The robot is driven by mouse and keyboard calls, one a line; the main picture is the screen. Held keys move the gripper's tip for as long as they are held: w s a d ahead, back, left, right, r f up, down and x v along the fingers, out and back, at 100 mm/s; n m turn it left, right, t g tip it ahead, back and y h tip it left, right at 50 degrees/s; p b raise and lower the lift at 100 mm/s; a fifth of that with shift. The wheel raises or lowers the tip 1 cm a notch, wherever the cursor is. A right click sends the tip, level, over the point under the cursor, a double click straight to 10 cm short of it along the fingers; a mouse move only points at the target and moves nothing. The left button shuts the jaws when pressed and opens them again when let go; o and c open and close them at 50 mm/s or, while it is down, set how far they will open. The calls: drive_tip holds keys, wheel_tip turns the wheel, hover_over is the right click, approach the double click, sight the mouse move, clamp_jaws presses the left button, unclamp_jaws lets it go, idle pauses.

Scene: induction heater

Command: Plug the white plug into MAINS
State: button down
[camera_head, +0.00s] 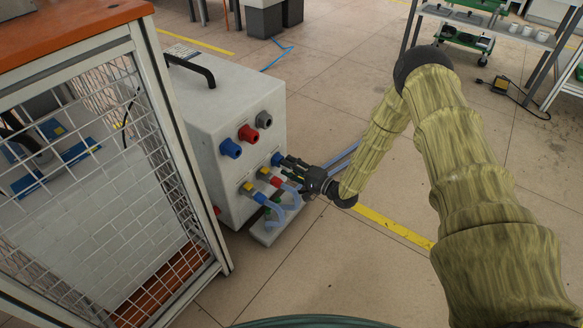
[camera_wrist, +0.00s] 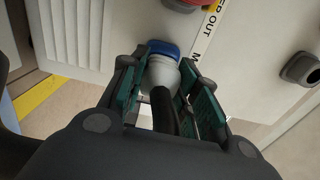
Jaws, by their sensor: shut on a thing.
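In the wrist view the white plug (camera_wrist: 160,74), with a black cable (camera_wrist: 165,112) behind it, lies between the green-padded fingers of my gripper (camera_wrist: 156,82), which is shut on it. A blue round part (camera_wrist: 163,47) is at its front end, against the pale panel; I cannot tell how deep the plug sits. A label starting with "M" (camera_wrist: 194,56) is beside it, partly hidden by a finger. In the head view my gripper (camera_head: 291,168) is at the right of the white cabinet's front (camera_head: 236,118), close to a blue connector (camera_head: 277,158). The plug is hidden there.
Blue (camera_head: 231,148), red (camera_head: 248,133) and grey (camera_head: 264,119) knobs protrude above. A mesh cage (camera_head: 100,170) stands left.

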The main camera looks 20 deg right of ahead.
drive_tip(key=shift+w+a, duration=0.2)
drive_tip(key=shift+w, duration=0.1)
drive_tip(key=c, duration=1)
unclamp_jaws()
drive_tip(key=v, duration=1.2)
